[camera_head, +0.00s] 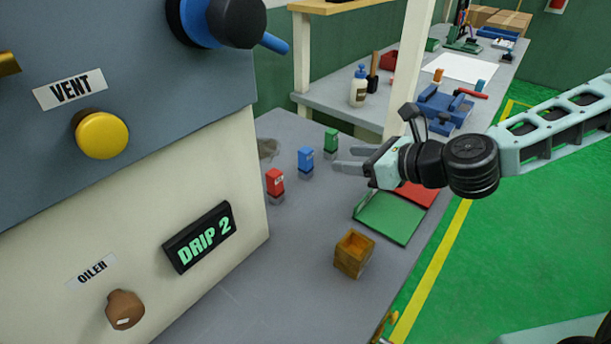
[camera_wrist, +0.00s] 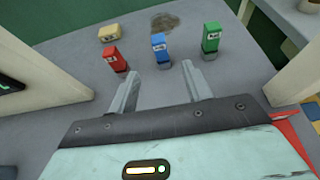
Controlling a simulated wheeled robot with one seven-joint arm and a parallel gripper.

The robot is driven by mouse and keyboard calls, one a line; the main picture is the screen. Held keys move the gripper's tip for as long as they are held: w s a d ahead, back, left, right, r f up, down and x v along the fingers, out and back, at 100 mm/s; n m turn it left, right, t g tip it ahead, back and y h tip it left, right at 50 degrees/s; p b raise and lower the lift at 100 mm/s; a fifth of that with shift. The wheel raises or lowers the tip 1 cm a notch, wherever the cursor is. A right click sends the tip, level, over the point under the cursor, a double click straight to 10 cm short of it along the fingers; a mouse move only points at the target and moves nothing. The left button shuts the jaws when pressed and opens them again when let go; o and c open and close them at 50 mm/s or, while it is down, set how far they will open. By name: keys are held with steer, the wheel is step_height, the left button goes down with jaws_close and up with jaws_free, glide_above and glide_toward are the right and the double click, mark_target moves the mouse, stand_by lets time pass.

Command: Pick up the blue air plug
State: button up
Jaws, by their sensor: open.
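The blue air plug (camera_head: 305,159) stands upright on the grey bench, between the red plug (camera_head: 275,182) and the green plug (camera_head: 331,141). My gripper (camera_head: 342,160) is to the right of the blue plug, its fingers apart and pointing towards it. In the wrist view, the blue plug (camera_wrist: 159,46) stands ahead of the gap between my fingertips (camera_wrist: 164,78), with nothing between them. The red plug (camera_wrist: 115,57) is ahead and left, and the green plug (camera_wrist: 211,41) is ahead and right. My gripper is empty and not touching the plug.
A yellowish block (camera_wrist: 109,32) and a dark stain (camera_wrist: 165,21) lie behind the plugs. A wooden box (camera_head: 354,254), a green panel (camera_head: 388,217) and a red panel (camera_head: 420,192) are on the bench. The machine (camera_head: 120,190) with its knobs stands at the left.

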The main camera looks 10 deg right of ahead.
mark_target(299, 155)
steer(key=p+x, duration=0.1)
steer(key=x, duration=0.8)
steer(key=shift+a, duration=0.1)
steer(key=shift+p+x, duration=0.7)
steer(key=shift+x, duration=2.25)
steer(key=c, duration=1.1)
